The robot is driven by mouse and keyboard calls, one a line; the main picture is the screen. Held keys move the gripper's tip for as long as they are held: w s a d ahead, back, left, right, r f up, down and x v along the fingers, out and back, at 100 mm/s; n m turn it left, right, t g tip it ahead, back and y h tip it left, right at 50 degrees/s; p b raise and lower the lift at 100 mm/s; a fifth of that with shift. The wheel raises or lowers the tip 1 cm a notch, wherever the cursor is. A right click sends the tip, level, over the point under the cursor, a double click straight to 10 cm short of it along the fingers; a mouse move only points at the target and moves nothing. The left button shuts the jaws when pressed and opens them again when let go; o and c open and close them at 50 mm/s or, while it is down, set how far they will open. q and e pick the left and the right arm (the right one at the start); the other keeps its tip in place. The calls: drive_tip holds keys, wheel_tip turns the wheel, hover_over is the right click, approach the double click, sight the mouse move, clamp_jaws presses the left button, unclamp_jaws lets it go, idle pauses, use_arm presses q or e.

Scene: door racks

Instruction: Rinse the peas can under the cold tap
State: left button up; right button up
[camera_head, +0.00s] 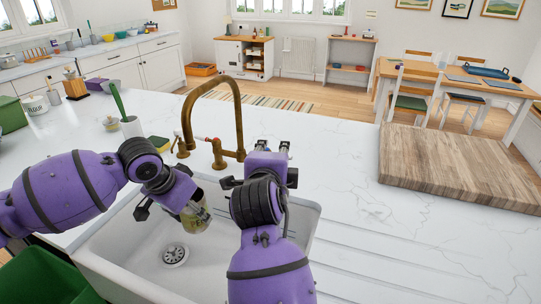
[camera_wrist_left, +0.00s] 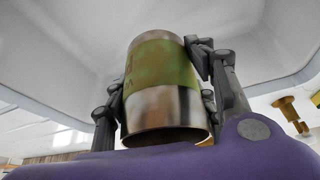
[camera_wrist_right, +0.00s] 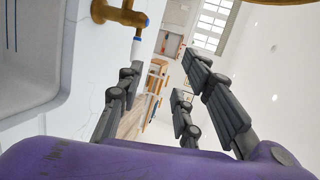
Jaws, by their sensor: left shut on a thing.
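The peas can (camera_head: 196,216), with a green-yellow label and bare metal end, is held over the white sink (camera_head: 128,254). My left gripper (camera_head: 184,202) is shut on it; in the left wrist view the can (camera_wrist_left: 162,90) sits tilted between the fingers. My right gripper (camera_head: 272,148) is open and empty, just right of the tap. In the right wrist view a blue-tipped lever (camera_wrist_right: 136,48) is beside its fingers, apart from them.
A wooden board (camera_head: 460,166) lies on the counter to the right. The counter between tap and board is clear.

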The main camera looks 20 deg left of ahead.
drive_tip(key=shift+s+a+r, duration=0.2)
drive_tip(key=shift+s+a, duration=0.05)
drive_tip(key=shift+a, duration=0.25)
drive_tip(key=a+r+n+t, duration=0.1)
drive_tip(key=a+r+n, duration=0.1)
drive_tip(key=a+n, duration=0.8)
drive_tip(key=w+d+f+n+h, duration=0.1)
drive_tip(key=d+f+n+h, duration=0.25)
drive_tip(key=n, duration=0.75)
drive_tip(key=w+d+f+n+h, duration=0.2)
drive_tip(key=d+f+n, duration=0.3)
drive_tip(key=n, duration=0.6)
drive_tip(key=shift+n, duration=0.3)
drive_tip(key=x, duration=1.1)
drive_tip(key=shift+w+f, duration=0.25)
drive_tip(key=shift+f, duration=0.15)
clamp_jaws()
